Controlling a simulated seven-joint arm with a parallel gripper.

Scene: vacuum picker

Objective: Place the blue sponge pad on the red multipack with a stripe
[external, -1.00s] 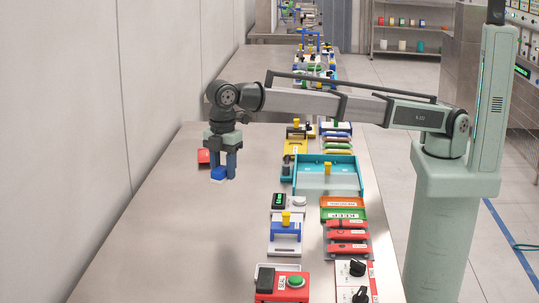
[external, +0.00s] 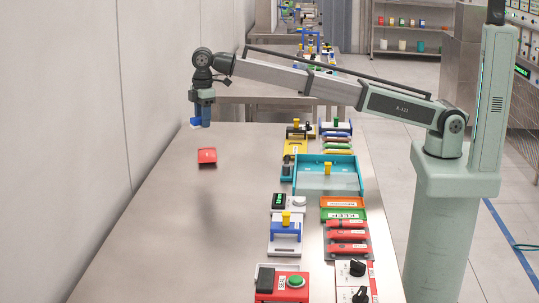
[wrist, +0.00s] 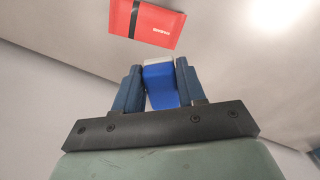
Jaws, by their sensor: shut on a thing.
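The blue sponge pad (wrist: 161,85), with a whitish end, is held between the two blue fingers of my gripper (wrist: 158,90) in the wrist view. In the external view my gripper (external: 201,110) is raised well above the table, with the blue pad (external: 195,122) at its lower end. The red multipack (external: 207,156) lies flat on the steel table, below and slightly right of my gripper in that picture. In the wrist view the red multipack (wrist: 160,24) shows a dark stripe near its left end and a small white label. The pad and multipack are apart.
The steel table (external: 150,235) is clear around the multipack. A wall stands at left.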

